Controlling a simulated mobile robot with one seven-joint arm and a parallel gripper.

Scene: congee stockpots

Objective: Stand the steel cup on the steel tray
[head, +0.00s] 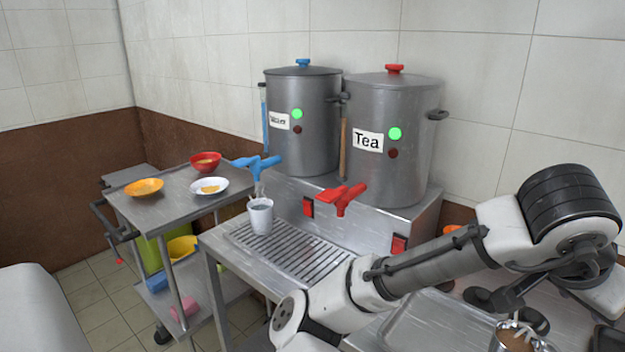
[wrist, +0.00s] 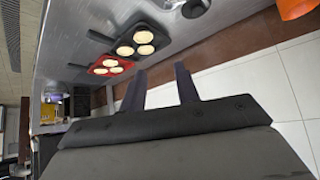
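A light grey, steel-looking cup (head: 260,216) stands upright under the blue tap on the slatted drip grate, with pale wisps above it. Another cup (head: 515,338) with brown contents is cut off by the bottom edge at the lower right; I cannot tell its material. A shallow steel tray (head: 392,338) lies on the counter in front, partly hidden by my arm. My gripper's two dark fingers (wrist: 160,70) are spread apart in the wrist view, with nothing between them. The gripper is at the right side, well away from the cup under the tap.
The water pot (head: 318,140) and tea pot (head: 400,165) stand behind the drip grate (head: 290,250), with a red tap (head: 341,198) projecting forward. A steel trolley (head: 170,215) at left holds bowls and a plate. The wrist view shows black (wrist: 142,22) and red (wrist: 97,70) trays with round pale items.

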